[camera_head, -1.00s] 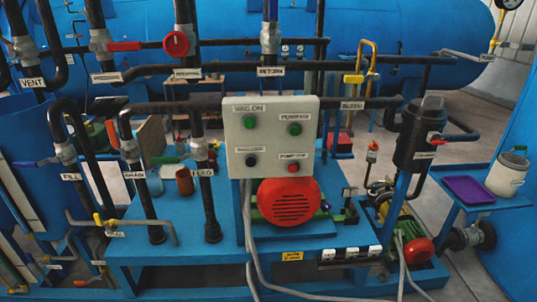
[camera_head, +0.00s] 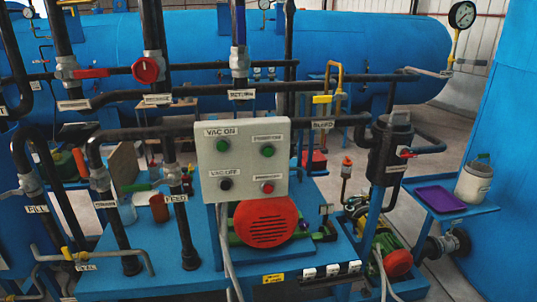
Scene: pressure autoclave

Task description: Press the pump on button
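A light grey control box (camera_head: 242,160) stands in the middle of the head view, with two green buttons on top and a black and a red button below. The upper left green button (camera_head: 222,146) is under a label reading VAC ON. The upper right green button (camera_head: 267,150) has a label above it too small to read surely. The black button (camera_head: 226,184) is under VAC OFF. The red button (camera_head: 267,187) is at the lower right, its label unreadable. Neither of my grippers is in view.
Below the box is a red round motor cover (camera_head: 265,222) on a blue skid. Black pipes with valves stand left of the box, including a red handwheel (camera_head: 145,70). A black canister (camera_head: 390,150) and a blue shelf with a purple tray (camera_head: 440,200) stand to the right.

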